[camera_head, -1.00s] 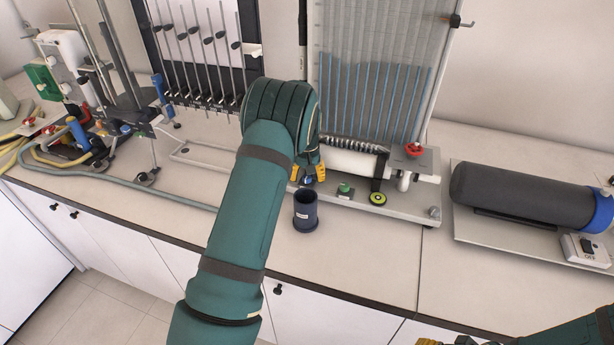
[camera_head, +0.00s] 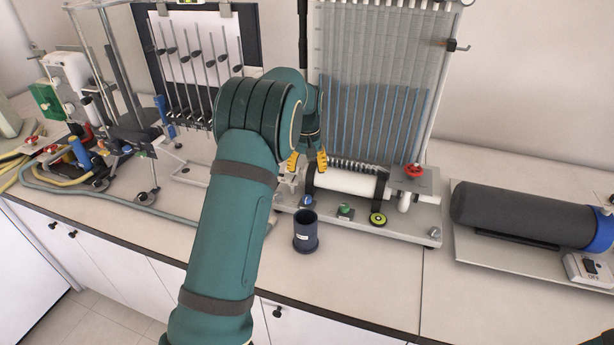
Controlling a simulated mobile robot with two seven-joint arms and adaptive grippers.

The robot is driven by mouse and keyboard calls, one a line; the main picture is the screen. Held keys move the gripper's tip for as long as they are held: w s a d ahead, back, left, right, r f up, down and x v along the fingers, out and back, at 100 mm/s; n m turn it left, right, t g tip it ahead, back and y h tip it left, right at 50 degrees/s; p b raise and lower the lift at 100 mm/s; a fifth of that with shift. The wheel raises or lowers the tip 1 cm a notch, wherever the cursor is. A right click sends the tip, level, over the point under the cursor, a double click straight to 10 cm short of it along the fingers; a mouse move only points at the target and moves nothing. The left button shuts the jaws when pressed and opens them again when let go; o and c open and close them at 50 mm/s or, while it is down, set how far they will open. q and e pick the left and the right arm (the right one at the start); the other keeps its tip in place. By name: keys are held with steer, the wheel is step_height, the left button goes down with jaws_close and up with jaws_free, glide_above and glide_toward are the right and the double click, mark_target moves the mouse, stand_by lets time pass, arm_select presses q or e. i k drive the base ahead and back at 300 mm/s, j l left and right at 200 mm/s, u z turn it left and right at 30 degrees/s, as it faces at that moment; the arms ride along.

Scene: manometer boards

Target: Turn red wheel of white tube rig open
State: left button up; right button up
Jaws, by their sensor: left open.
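The white tube rig (camera_head: 345,183) stands on the bench, with a white horizontal tube in front of a tall panel of blue-filled tubes (camera_head: 370,118). Its red wheel (camera_head: 413,170) sits on top at the right end of the tube. My left gripper (camera_head: 308,162) is open, with yellow fingertips pointing down. It is in front of the panel's lower left, above the left end of the tube and well left of the red wheel. My left arm hides part of the bench and the rig's left end. Only a dark bit of my right arm shows at the lower right corner; its gripper is out of view.
A dark cup (camera_head: 306,232) stands on the bench before the rig. A green knob (camera_head: 346,211) and a yellow-black disc (camera_head: 378,219) are on the rig's front. A dark cylinder (camera_head: 520,215) with a blue end lies at the right. Hoses and other rigs crowd the left.

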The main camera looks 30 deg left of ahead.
mark_target(416, 168)
steer(key=k, duration=1)
